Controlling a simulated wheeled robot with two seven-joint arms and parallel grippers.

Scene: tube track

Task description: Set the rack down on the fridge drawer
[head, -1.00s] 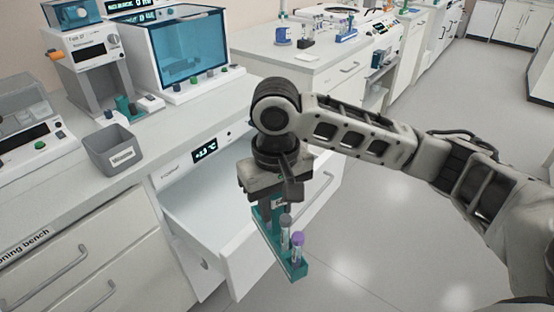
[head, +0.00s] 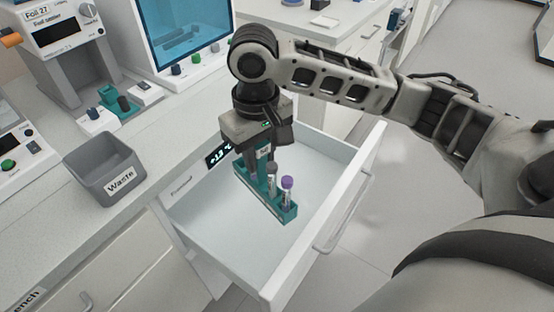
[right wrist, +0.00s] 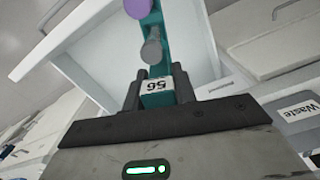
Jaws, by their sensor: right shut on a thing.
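The teal rack (head: 268,199) holds a tube with a purple cap and a tube with a grey cap. My right gripper (head: 255,150) is shut on the rack's upper part and holds it over the open fridge drawer (head: 330,207). In the right wrist view, the rack (right wrist: 176,60) sits between the fingers (right wrist: 152,92), with a white label reading 56. The drawer is white and otherwise looks empty. Whether the rack touches the drawer floor is hard to tell; it looks above it. My left gripper is not in view.
A grey Waste bin (head: 105,172) stands on the bench left of the drawer. A foil sealer (head: 62,40) and a blue-windowed device (head: 185,28) stand behind. The drawer's raised walls surround its clear floor. Open floor lies to the right.

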